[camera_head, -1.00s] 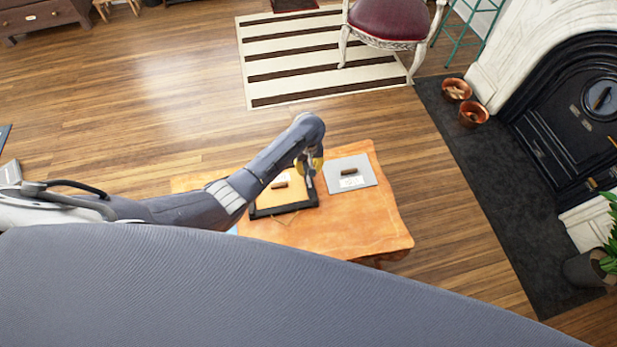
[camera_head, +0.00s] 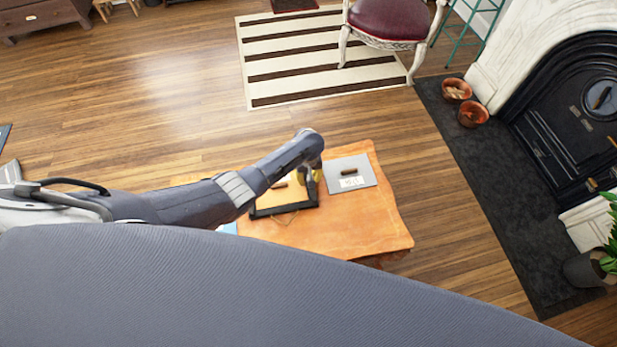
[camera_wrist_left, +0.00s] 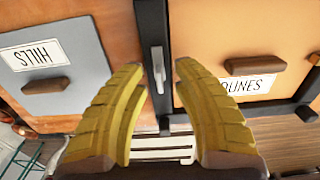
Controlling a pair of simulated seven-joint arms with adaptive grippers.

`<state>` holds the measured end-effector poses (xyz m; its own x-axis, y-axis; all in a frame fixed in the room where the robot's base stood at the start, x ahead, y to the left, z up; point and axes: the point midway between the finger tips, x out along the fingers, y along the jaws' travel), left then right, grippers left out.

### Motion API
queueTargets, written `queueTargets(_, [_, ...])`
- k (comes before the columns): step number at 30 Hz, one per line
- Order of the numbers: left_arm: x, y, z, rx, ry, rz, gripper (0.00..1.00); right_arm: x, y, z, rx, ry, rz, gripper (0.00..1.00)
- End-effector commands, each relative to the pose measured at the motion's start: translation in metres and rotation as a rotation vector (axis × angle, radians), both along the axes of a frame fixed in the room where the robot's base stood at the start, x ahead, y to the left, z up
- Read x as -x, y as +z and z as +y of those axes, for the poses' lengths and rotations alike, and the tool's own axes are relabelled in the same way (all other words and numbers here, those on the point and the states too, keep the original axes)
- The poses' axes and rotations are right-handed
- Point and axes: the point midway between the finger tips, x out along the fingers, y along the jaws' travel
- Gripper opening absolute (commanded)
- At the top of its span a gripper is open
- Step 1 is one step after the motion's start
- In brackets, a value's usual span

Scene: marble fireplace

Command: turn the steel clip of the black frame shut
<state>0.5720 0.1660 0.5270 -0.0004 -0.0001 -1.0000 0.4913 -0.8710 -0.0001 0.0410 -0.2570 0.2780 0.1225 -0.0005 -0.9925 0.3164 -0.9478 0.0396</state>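The black frame (camera_head: 284,212) lies on the wooden table, around a tan panel (camera_head: 267,199) with a wooden knob. In the left wrist view one black side bar of the frame (camera_wrist_left: 151,25) runs up the middle, and the steel clip (camera_wrist_left: 158,68) sits on it, lengthwise along the bar. My left gripper (camera_head: 312,178) is over the frame's right side. In the left wrist view its yellow fingers (camera_wrist_left: 160,70) are apart, with the clip showing in the gap between the tips. Whether a finger touches the clip cannot be told. My right gripper is out of view.
A grey board (camera_head: 350,174) with a knob and a label reading HILLS lies right of the frame. The table (camera_head: 375,225) is bare toward its right and front. A chair (camera_head: 390,20) and copper pots (camera_head: 473,113) stand beyond on the floor.

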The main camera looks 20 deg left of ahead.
Motion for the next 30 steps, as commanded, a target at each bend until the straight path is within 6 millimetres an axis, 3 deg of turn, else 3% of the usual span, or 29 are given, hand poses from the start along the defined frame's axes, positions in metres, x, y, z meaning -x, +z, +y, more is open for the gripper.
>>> queueTargets(5, [0.0000, 0.0002, -0.0001, 0.000, 0.000, 0.000, 0.30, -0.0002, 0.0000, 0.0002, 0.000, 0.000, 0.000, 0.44])
queueTargets(13, [0.0000, 0.0002, 0.0000, 0.000, 0.000, 0.000, 0.00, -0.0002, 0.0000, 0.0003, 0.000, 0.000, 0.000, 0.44])
queueTargets(30, [0.0002, 0.0000, 0.0001, 0.000, -0.077, 0.000, 0.00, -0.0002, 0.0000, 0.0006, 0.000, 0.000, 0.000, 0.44])
